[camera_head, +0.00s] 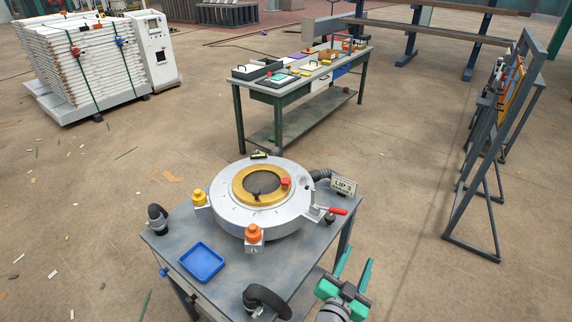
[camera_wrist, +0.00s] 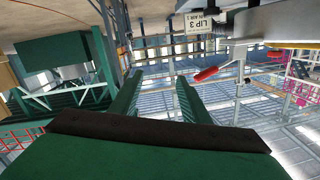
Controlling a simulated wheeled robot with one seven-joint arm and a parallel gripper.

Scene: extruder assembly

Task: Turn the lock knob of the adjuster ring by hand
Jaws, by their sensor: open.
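The adjuster ring (camera_head: 225,217), a silver disc with a brass inner ring (camera_head: 241,194), sits on a grey table. It carries a yellow knob (camera_head: 199,197) at left, an orange knob (camera_head: 253,232) at front and a small red knob (camera_head: 285,182) on the brass. A red-handled lever (camera_head: 333,211) sticks out at right and shows in the wrist view (camera_wrist: 206,74). Which knob is the lock knob, I cannot tell. My gripper (camera_head: 355,268), with green fingers, is open and empty, right of the table's front and apart from the ring. Its fingers also show in the wrist view (camera_wrist: 160,85).
The table (camera_head: 172,240) also bears a blue tray (camera_head: 202,263), black hoses and a "LIP 3" sign (camera_head: 343,186). A workbench (camera_head: 275,90) with parts stands behind. A tool rack (camera_head: 489,150) is at right. Open floor lies between.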

